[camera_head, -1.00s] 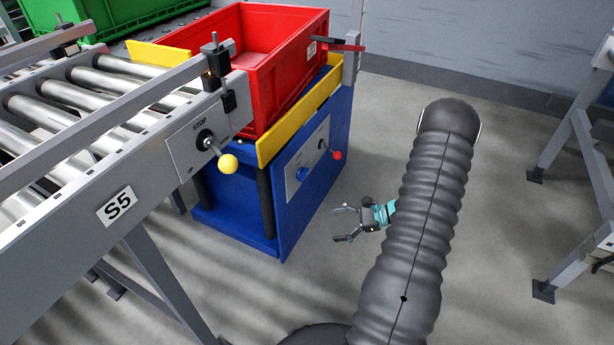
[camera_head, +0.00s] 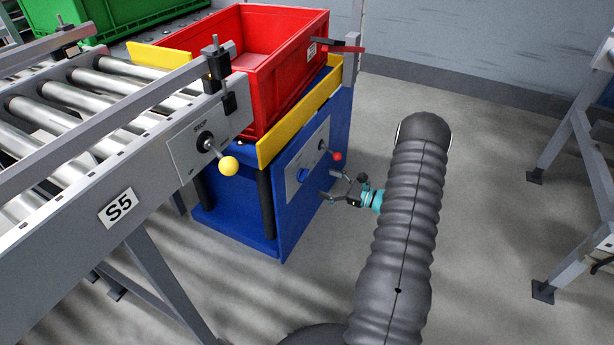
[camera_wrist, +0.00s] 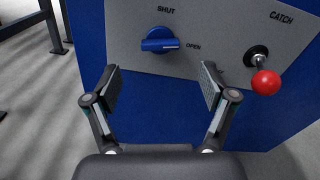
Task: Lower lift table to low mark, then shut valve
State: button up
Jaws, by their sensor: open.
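The lift table (camera_head: 230,226) is blue with yellow side guards and bears a red crate (camera_head: 262,62). On its side is a grey panel (camera_wrist: 128,18). The panel carries a blue valve knob (camera_wrist: 160,40) between the words SHUT and OPEN, its handle lying toward OPEN. To its right is a red-balled lever (camera_wrist: 265,82) marked CATCH; the ball also shows in the head view (camera_head: 337,156). My gripper (camera_wrist: 158,82) is open and empty, facing the panel, with the knob ahead between and beyond its fingers. No low mark can be made out.
A roller conveyor (camera_head: 75,165) labelled S5 stands at the left, with a yellow-balled STOP lever (camera_head: 228,166). A green crate (camera_head: 70,18) is at the back. A grey frame (camera_head: 568,200) stands at the right. The floor between is clear.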

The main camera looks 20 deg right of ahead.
aim_at(306, 176)
jog(key=x, duration=0.8)
jog(key=c, duration=1.2)
